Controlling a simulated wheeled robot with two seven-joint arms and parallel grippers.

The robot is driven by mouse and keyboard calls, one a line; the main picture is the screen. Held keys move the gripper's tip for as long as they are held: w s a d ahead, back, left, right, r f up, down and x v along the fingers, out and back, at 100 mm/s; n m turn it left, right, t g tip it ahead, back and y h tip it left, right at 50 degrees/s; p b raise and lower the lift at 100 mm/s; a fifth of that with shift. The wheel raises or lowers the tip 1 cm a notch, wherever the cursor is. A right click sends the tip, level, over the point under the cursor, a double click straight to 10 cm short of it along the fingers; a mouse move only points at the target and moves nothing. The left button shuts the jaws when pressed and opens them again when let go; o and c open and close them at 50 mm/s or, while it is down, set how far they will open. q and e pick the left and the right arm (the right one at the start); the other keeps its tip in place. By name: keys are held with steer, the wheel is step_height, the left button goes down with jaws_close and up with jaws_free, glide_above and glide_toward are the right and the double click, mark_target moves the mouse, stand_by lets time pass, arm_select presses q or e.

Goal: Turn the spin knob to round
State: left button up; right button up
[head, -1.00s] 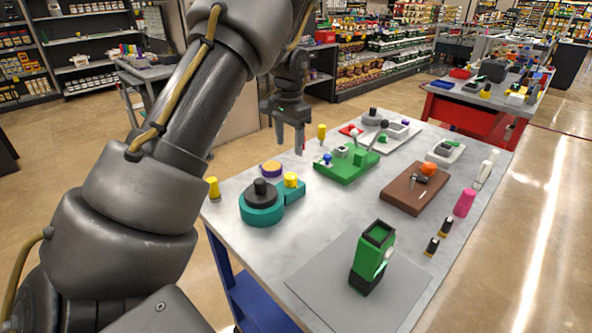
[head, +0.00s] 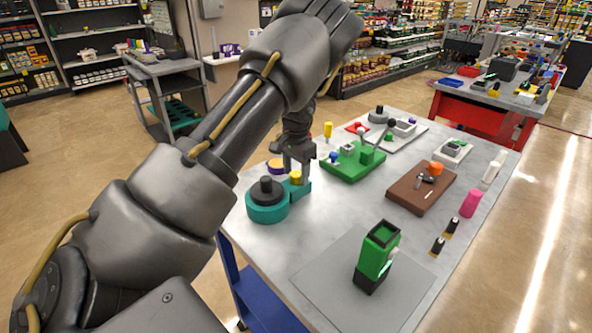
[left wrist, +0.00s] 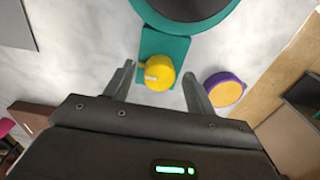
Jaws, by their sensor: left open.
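The yellow knob (head: 295,178) sits on a teal block joined to the round teal vacuum pump (head: 265,208) with its black top. In the left wrist view the yellow knob (left wrist: 159,72) has a pale mark and a small side tab. My left gripper (head: 296,167) points down over the knob. In the left wrist view its open fingers (left wrist: 157,78) stand on either side of the knob, with gaps showing. I cannot tell how far above the knob the fingertips are. My right gripper is not in view.
A purple and orange round piece (left wrist: 224,90) lies close to the right finger in the left wrist view. A green device (head: 352,162), a brown board (head: 412,198) and a green and black block (head: 376,257) stand farther right on the table.

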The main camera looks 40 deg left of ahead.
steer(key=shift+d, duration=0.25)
arm_select(q)
steer(key=c, duration=1)
steer(key=shift+o, duration=0.2)
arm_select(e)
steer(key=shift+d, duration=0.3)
